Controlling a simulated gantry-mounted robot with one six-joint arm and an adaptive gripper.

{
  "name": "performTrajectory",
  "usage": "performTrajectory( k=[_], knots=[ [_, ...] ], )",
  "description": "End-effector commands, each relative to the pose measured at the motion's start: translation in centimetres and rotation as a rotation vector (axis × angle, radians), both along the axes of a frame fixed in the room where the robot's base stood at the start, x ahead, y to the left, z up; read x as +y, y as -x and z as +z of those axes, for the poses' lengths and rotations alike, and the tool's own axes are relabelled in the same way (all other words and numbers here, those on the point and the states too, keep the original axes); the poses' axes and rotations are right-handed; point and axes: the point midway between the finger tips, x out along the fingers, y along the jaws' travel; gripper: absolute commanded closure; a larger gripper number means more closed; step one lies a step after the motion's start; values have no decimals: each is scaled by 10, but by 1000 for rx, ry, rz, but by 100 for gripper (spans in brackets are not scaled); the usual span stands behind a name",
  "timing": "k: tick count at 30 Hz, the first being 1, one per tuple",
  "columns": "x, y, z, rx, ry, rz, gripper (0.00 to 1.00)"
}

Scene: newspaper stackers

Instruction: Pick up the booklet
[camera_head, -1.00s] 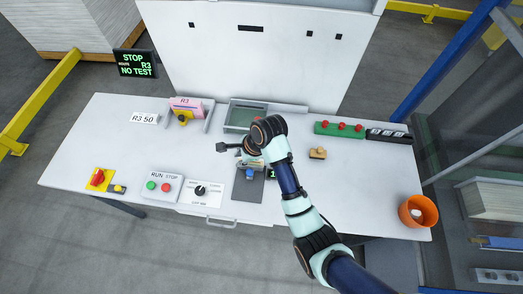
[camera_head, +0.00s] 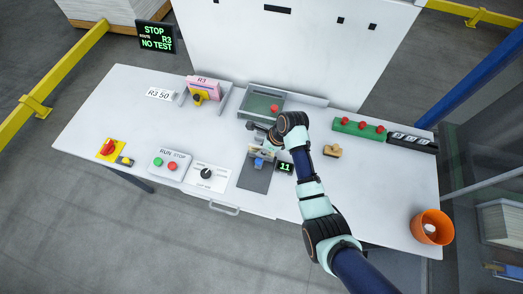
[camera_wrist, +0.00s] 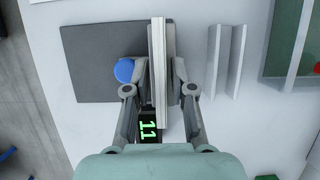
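The booklet (camera_wrist: 158,40) shows in the wrist view as a thin, pale, upright slab seen edge-on, above a dark grey mat (camera_wrist: 90,65). My gripper (camera_wrist: 160,72) is over it with one finger on each side. The fingers look spread wider than the slab; whether either touches it is hard to tell. In the head view the booklet (camera_head: 257,150) stands upright on the mat (camera_head: 255,180), partly hidden by my gripper (camera_head: 258,138).
A green display (camera_wrist: 148,128) reading 11 sits close by the fingers. Two grey rails (camera_wrist: 226,60) and a green-floored tray (camera_wrist: 285,40) lie to the right.

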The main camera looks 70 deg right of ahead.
Motion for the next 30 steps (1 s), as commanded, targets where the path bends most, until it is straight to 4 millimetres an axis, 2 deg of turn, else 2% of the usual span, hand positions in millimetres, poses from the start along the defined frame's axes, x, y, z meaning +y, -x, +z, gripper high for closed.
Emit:
performTrajectory(
  k=[6,10,23,26,30],
  knots=[
    [0,-1,0,0,1,1,78],
    [0,-1,0,-1,1,1,99],
    [0,-1,2,-1,1,1,100],
    [-1,-1,10,-2,2,0,100],
    [-1,-1,32,-3,4,0,100]
  ],
)
